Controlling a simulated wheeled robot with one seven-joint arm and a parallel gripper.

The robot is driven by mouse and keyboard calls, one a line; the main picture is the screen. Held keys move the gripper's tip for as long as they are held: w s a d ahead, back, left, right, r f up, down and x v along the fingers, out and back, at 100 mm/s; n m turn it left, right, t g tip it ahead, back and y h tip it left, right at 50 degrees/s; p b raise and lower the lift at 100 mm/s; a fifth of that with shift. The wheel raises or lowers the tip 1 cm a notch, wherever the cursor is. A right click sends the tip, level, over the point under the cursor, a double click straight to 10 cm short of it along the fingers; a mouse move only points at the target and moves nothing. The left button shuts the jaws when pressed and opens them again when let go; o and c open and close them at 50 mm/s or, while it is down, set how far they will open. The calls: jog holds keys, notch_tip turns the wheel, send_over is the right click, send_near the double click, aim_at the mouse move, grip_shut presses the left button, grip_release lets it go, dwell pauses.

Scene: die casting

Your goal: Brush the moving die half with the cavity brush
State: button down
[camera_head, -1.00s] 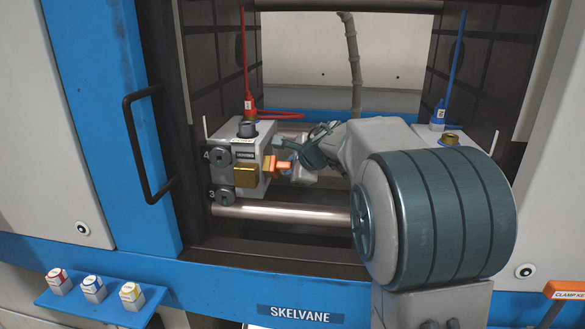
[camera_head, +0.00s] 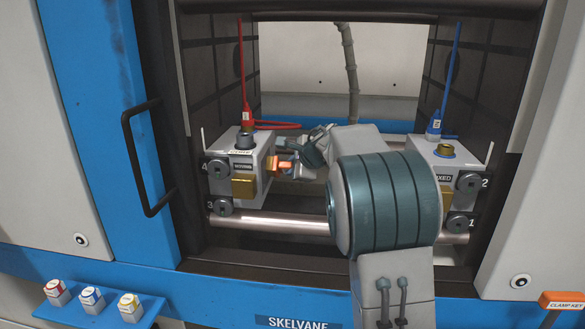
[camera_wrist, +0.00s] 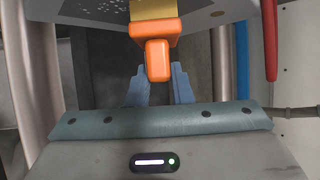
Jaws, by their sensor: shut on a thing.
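The moving die half (camera_head: 256,155) is a grey block on the left inside the machine, with a gold block on its front face. My gripper (camera_head: 289,168) is just right of its inner face. It is shut on the orange cavity brush (camera_head: 273,163). In the wrist view the brush (camera_wrist: 155,30) stands out from between my fingertips (camera_wrist: 159,78), its gold-coloured end at the top against the grey die block (camera_wrist: 90,10). The brush is at or very near the die face; I cannot tell whether it touches. White specks show on the die surface.
The fixed die half (camera_head: 465,160) stands at right, partly behind my arm. A steel tie bar (camera_head: 270,224) runs below the die halves. Red (camera_head: 244,80) and blue (camera_head: 455,70) hoses hang down. A door handle (camera_head: 135,160) is at left, a button shelf (camera_head: 110,312) at lower left.

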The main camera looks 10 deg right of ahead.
jog(key=shift+s+a+b, duration=0.25)
jog(key=shift+s+b, duration=0.05)
jog(key=shift+s, duration=0.25)
jog(key=s+a, duration=0.2)
jog(key=s, duration=0.4)
jog(key=shift+r, duration=0.3)
dwell(2.5)
jog(key=s+d+b, duration=0.1)
jog(key=d+b, duration=0.1)
jog(key=d, duration=0.4)
jog(key=shift+s+b, duration=0.35)
jog(key=shift+s, duration=0.05)
